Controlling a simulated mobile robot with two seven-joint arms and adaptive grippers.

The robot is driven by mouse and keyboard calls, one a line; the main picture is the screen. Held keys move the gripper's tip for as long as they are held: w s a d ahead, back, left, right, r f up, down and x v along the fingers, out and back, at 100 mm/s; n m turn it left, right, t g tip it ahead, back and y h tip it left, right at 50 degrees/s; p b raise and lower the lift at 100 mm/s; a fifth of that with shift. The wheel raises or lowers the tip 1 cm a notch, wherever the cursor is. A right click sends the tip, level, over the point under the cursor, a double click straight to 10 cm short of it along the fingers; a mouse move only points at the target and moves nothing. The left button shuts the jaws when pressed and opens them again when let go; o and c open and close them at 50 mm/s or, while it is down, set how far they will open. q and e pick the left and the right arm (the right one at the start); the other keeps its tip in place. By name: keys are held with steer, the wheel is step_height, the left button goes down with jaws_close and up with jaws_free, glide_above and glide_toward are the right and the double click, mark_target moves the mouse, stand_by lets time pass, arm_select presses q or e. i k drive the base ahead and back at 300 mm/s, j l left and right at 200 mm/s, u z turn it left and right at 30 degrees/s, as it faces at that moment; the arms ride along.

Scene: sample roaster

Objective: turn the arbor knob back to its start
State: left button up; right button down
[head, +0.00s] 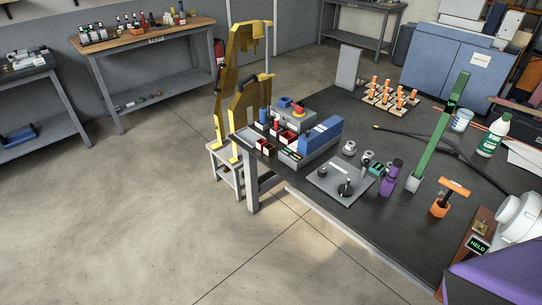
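A flat grey plate (325,190) lies near the front edge of the dark table. A small black knob (346,187) stands upright on its right part, and a dark flat mark shows to its left. An orange T-shaped handle (454,187) on a dark stem rises from an orange block (439,208) further right. No label shows which of these is the arbor knob, and the knob's angle is too small to read. Neither of my grippers is in view, and nothing touches the knob or the handle.
A purple bottle (390,179) and a green post (440,130) stand right of the plate. A blue box (320,134) and small bins stand left. A yellow frame (239,108) rises at the table's left end. A panel reading HELD (478,245) is at lower right.

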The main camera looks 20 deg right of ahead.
mark_target(322, 172)
steer(key=i+j, duration=0.15)
steer(key=i, duration=0.35)
steer(key=i+j+u, duration=0.1)
steer(key=i, duration=0.4)
steer(key=i+j, duration=0.15)
steer(key=i, duration=0.35)
steer(key=i+z, duration=0.25)
steer(key=z, duration=0.25)
steer(key=i+j+z, duration=0.2)
steer(key=z, duration=0.25)
steer(key=i+j+z, duration=0.2)
steer(key=z, duration=0.3)
